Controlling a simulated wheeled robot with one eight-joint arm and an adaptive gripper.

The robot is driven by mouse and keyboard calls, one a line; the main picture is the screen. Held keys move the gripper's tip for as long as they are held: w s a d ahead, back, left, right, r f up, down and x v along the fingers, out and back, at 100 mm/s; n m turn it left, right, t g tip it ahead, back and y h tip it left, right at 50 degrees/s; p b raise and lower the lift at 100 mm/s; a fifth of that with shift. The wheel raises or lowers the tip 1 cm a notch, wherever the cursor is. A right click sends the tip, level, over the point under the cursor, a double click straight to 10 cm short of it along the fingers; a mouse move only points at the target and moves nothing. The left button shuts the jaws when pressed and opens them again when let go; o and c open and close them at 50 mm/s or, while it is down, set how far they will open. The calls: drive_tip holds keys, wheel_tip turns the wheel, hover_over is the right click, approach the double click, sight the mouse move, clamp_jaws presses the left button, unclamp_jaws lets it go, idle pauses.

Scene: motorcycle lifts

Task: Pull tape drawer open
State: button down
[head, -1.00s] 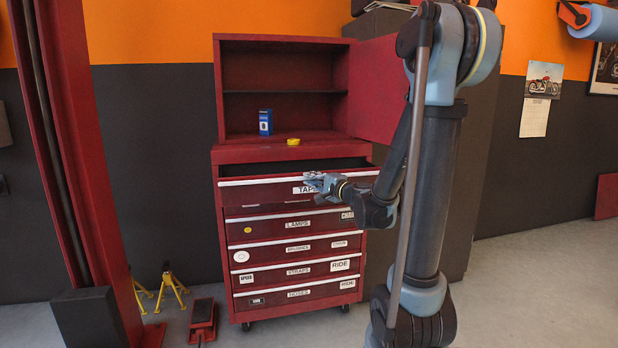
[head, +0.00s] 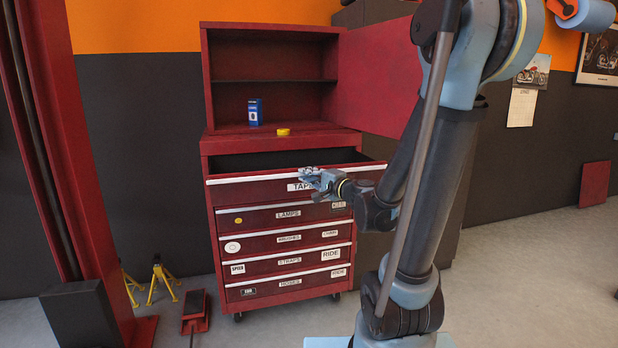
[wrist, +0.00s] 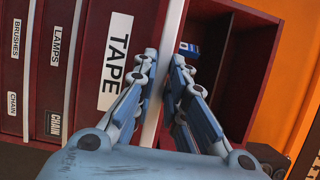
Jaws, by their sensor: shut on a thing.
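The tape drawer (head: 240,190) is the top drawer of the red tool cabinet. It stands partly open, with its dark inside (head: 270,162) showing behind the front. Its white handle strip (head: 240,178) runs along the top of the front. My gripper (head: 308,177) is shut on this strip, beside the TAPE label (head: 298,187), which it partly covers. In the wrist view my gripper (wrist: 163,62) has its two fingers on either side of the white strip (wrist: 165,45). The TAPE label (wrist: 116,60) is fully readable there.
Closed drawers (head: 290,241) sit below. A blue box (head: 255,112) and a yellow roll (head: 283,132) stand in the open cupboard above; its door (head: 385,85) swings out right. A red post (head: 75,170) and yellow stands (head: 160,280) are at left.

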drive_tip(key=shift+f, duration=0.1)
drive_tip(key=c, duration=1.6)
unclamp_jaws()
drive_tip(key=v, duration=1.1)
drive_tip(key=shift+s+d, duration=0.25)
drive_tip(key=shift+f, duration=0.1)
